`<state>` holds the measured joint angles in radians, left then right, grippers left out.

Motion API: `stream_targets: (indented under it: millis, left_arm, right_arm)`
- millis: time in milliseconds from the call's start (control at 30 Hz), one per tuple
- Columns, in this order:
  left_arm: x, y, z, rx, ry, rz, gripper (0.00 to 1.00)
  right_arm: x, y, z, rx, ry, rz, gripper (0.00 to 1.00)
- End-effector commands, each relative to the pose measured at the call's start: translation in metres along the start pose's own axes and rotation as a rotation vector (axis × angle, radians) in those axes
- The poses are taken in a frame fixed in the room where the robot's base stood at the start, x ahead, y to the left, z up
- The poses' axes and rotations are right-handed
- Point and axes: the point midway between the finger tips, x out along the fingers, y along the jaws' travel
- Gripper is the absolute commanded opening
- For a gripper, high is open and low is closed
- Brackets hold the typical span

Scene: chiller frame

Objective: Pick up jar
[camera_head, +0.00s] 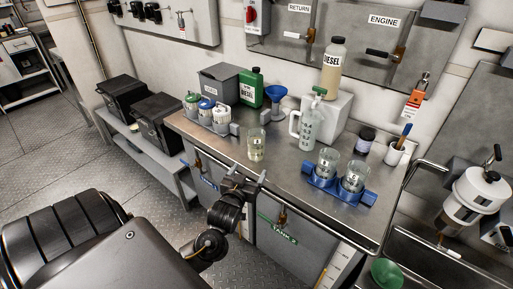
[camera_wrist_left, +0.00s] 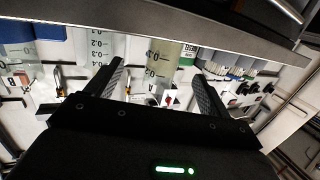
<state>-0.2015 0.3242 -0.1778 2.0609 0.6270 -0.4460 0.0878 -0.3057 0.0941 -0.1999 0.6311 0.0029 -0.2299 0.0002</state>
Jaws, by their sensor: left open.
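A clear glass jar (camera_head: 256,146) with pale yellowish liquid stands upright on the steel bench, near its front edge. Two more clear jars, one at the left (camera_head: 328,163) and one at the right (camera_head: 353,177), sit in a blue holder (camera_head: 322,190). My left gripper (camera_head: 245,180) is open and empty at the bench's front edge, just in front of and below the single jar, apart from it. In the left wrist view the picture looks inverted; a graduated jar (camera_wrist_left: 172,62) with yellowish liquid shows between the two open fingers (camera_wrist_left: 158,66). My right gripper is not in view.
On the steel bench (camera_head: 220,148) stand a jug (camera_head: 311,128), a blue funnel (camera_head: 276,96), a green diesel can (camera_head: 252,87), a rack of small bottles (camera_head: 207,115) and a diesel bottle (camera_head: 333,68) on a white block (camera_head: 326,112). Bare steel surrounds the single jar.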

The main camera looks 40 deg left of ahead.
Motion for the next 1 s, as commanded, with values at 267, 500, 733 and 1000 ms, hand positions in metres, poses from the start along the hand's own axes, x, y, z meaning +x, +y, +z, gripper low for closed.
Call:
stream_targets:
  millis: [267,500,733,1000]
  left_arm:
    - [0.011,-0.013,-0.023,-0.01,0.108,-0.042,0.81]
    - [0.04,-0.013,-0.027,-0.007,0.108,-0.042,0.81]
    - [0.065,-0.014,-0.028,-0.009,0.105,-0.041,0.81]
    - [0.078,-0.013,-0.029,-0.007,0.105,-0.041,0.81]
  right_arm:
    - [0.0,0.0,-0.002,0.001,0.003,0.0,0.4]
    - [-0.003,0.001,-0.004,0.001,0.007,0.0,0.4]
    - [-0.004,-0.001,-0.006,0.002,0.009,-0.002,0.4]
    - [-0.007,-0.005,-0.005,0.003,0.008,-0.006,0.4]
